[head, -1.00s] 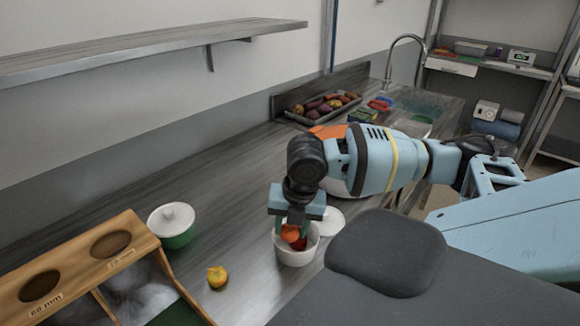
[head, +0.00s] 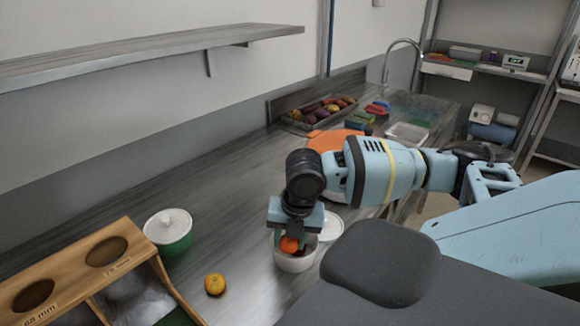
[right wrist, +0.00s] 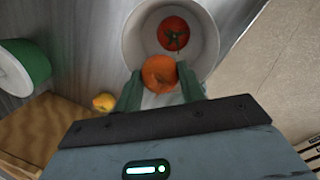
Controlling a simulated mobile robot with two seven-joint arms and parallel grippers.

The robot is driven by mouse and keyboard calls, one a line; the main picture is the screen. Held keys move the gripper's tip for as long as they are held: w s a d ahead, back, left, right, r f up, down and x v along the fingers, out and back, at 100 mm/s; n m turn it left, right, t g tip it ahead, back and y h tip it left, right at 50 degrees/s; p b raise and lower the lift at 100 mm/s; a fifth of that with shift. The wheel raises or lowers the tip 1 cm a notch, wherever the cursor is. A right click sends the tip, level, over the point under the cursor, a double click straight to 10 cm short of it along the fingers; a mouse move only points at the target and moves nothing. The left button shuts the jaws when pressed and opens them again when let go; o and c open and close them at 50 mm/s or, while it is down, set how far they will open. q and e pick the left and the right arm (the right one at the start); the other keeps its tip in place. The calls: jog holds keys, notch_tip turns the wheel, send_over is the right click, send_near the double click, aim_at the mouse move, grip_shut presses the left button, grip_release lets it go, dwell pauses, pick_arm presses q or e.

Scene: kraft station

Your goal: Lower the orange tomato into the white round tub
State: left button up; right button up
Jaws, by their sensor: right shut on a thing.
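The orange tomato (head: 289,244) is between the fingers of my right gripper (head: 291,240), which is shut on it. It also shows in the right wrist view (right wrist: 159,72), at the near rim of the tub. The white round tub (head: 295,264) stands on the counter under the gripper. In the right wrist view the tub (right wrist: 137,38) holds a red tomato (right wrist: 173,33) with a green stem. Whether the orange tomato touches the tub or the red tomato cannot be told. My left gripper is not in view.
A yellow fruit (head: 215,284) lies on the counter left of the tub. A white round lid (head: 331,226) lies just behind the tub. Counter between them is clear.

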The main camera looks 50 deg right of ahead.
aim_at(294, 243)
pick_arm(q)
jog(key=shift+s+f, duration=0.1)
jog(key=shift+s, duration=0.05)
pick_arm(e)
jog(key=shift+f, duration=0.35)
dwell(0.4)
jog(key=o, duration=1.1)
jog(key=shift+c, duration=0.2)
jog(key=r, duration=0.4)
jog(key=s+r, duration=0.1)
jog(key=r, duration=0.2)
jog(key=shift+s, duration=0.1)
jog(key=shift+r, duration=0.35)
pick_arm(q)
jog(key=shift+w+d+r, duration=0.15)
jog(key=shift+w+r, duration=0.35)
pick_arm(e)
jog(key=shift+s+d, duration=0.1)
